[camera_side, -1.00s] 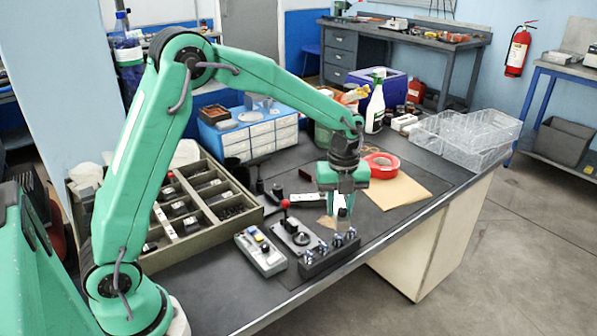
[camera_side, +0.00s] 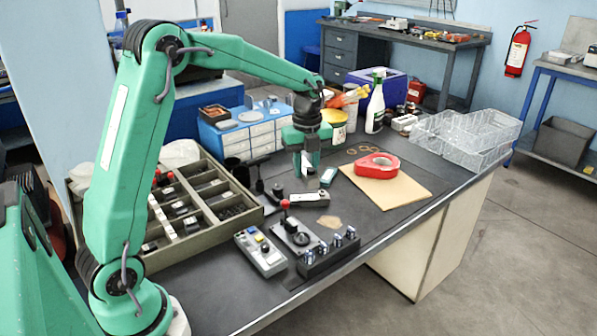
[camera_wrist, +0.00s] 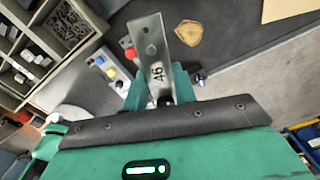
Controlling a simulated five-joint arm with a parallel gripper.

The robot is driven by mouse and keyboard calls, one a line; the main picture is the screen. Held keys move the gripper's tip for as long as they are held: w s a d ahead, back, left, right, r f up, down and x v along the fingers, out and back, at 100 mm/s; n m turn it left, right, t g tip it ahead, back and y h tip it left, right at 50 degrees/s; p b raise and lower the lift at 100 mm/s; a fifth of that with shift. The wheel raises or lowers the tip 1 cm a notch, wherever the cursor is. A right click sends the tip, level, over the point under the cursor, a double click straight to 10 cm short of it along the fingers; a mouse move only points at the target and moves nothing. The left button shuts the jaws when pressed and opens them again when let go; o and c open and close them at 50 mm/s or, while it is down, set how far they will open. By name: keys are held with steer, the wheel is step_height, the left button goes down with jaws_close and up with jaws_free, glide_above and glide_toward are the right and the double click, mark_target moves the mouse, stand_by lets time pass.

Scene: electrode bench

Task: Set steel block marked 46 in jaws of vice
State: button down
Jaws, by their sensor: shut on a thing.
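My gripper (camera_side: 306,172) points down above the bench, in front of the white-drawer cabinet in the side view. It is shut on the steel block (camera_wrist: 152,38), a flat grey bar with two holes and "46" on its face, which sticks out beyond the fingers in the wrist view. In the side view the block (camera_side: 306,160) shows only as a small grey piece between the fingers.
A divided tray (camera_side: 249,213) stands left. In front are a button box (camera_side: 262,254), a red-ball lever (camera_side: 285,204) and a dark block with several knobs (camera_side: 320,263). Red tape (camera_side: 377,167) lies on brown card (camera_side: 405,190). A spray bottle (camera_side: 375,110) stands behind.

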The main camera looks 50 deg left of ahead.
steer(key=s+a+n, duration=0.4)
steer(key=a, duration=0.9)
step_height(320, 180, down, 7)
steer(key=shift+s+a, duration=0.2)
steer(key=shift+f, duration=0.2)
steer(key=shift+f, duration=2.3)
steer(key=shift+f, duration=0.65)
steer(key=c, duration=1.1)
jaws_free()
steer(key=shift+o, duration=0.2)
step_height(320, 180, up, 8)
